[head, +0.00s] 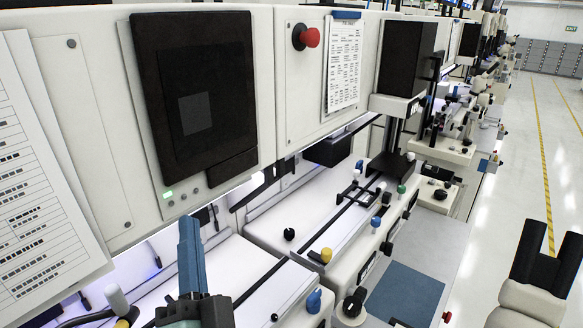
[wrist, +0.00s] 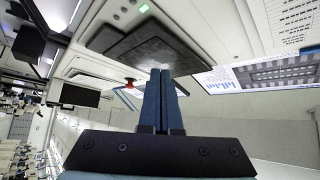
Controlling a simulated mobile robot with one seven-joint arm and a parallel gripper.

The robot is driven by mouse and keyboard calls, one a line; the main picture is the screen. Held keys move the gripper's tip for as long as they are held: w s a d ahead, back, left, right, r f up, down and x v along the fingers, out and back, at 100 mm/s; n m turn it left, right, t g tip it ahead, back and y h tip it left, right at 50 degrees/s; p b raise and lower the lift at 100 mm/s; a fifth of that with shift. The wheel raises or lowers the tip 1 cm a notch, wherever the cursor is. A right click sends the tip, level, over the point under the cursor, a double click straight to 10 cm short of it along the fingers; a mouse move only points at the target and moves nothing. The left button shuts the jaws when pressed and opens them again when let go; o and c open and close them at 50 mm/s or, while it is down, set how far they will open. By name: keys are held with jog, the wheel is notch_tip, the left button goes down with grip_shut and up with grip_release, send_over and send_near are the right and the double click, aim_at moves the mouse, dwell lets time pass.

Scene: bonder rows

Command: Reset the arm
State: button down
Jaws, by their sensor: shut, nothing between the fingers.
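My gripper (head: 189,222) stands in the lower left-middle of the head view, in front of the first bonder machine. Its blue fingers point upward and overlap the lower front of the machine, just below the dark screen (head: 197,98). In the wrist view my gripper (wrist: 160,72) shows its two blue fingers side by side, shut with nothing between them. They point toward the machine front, with the dark screen (wrist: 150,52) beyond the tips. Most of the arm is out of view.
A red stop button (head: 310,38) and a paper sheet (head: 343,65) are on the machine front. White work decks with knobs, such as a yellow-topped knob (head: 326,255), lie below. A blue-grey mat (head: 404,292) lies at lower right.

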jog(key=s+d+r+n+t+h, duration=0.1)
jog(key=s+d+r+n+h, duration=0.1)
jog(key=r, duration=0.6)
jog(key=s+d+r+n+t+h+b, duration=0.1)
jog(key=s+d+r+n+t+h, duration=0.1)
jog(key=d+r, duration=0.4)
jog(key=s+d+r+n+t+h+b, duration=0.1)
jog(key=s+d+r+n, duration=0.3)
jog(key=r, duration=0.8)
jog(key=shift+s+d+t+h, duration=0.5)
jog(key=shift+s+d+h, duration=0.05)
jog(key=shift+h, duration=0.15)
